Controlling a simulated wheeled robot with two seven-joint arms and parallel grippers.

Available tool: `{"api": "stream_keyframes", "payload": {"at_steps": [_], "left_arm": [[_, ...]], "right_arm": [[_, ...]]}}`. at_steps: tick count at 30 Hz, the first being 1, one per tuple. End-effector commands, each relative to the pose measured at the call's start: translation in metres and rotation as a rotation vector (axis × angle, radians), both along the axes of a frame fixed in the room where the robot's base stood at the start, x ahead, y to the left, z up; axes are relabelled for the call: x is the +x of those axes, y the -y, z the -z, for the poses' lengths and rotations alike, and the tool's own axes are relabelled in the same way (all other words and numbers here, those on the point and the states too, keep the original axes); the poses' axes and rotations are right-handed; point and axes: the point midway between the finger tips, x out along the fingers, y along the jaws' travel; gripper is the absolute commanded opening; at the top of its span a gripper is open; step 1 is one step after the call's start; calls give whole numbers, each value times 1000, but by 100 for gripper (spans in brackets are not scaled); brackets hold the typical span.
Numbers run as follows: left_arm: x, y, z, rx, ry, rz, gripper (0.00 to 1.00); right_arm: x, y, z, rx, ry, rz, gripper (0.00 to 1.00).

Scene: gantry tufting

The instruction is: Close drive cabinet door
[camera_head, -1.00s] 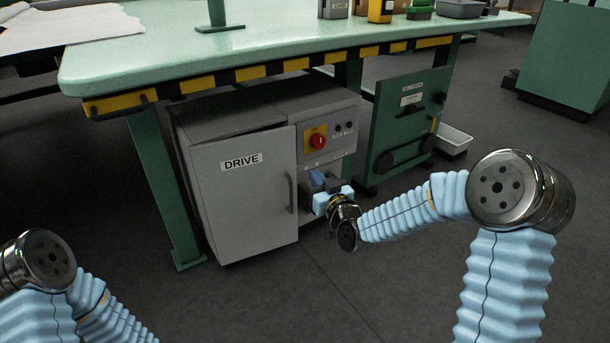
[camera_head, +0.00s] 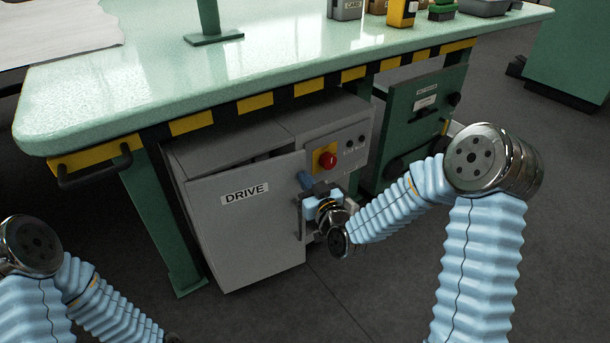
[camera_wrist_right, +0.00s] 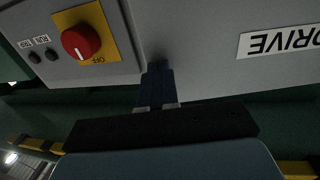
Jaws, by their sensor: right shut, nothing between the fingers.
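The grey drive cabinet (camera_head: 225,138) stands under the bench. Its door (camera_head: 245,240), labelled DRIVE, stands slightly ajar, with a dark gap along its top edge. The door handle (camera_head: 299,222) is at the door's right side, partly behind my right gripper. My right gripper (camera_head: 305,181) is shut and empty at the door's upper right edge, below the red knob. In the right wrist view, its fingers (camera_wrist_right: 157,75) point at the cabinet front between the knob and the DRIVE label; I cannot tell whether they touch.
A red knob on a yellow plate (camera_head: 326,160) sits on the cabinet's right panel. The green bench top (camera_head: 290,60) with a striped edge overhangs the cabinet. A green panel unit (camera_head: 405,120) stands to its right. The floor in front is clear.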

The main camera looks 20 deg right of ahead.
Motion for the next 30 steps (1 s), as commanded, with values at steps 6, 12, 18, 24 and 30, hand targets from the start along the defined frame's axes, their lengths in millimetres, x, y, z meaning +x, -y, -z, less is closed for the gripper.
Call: {"api": "stream_keyframes", "payload": {"at_steps": [6,12,18,24,30], "left_arm": [[0,0,0,0,0,0,38],[0,0,3,0,0,0,38],[0,0,32,-1,2,-2,38],[1,0,38,0,5,-3,38],[1,0,36,0,5,-3,38]], "right_arm": [[-1,0,0,0,0,0,0],[2,-1,2,-1,2,0,0],[36,-5,7,0,5,0,0],[54,-8,1,0,2,1,0],[54,-8,-1,2,3,1,0]]}}
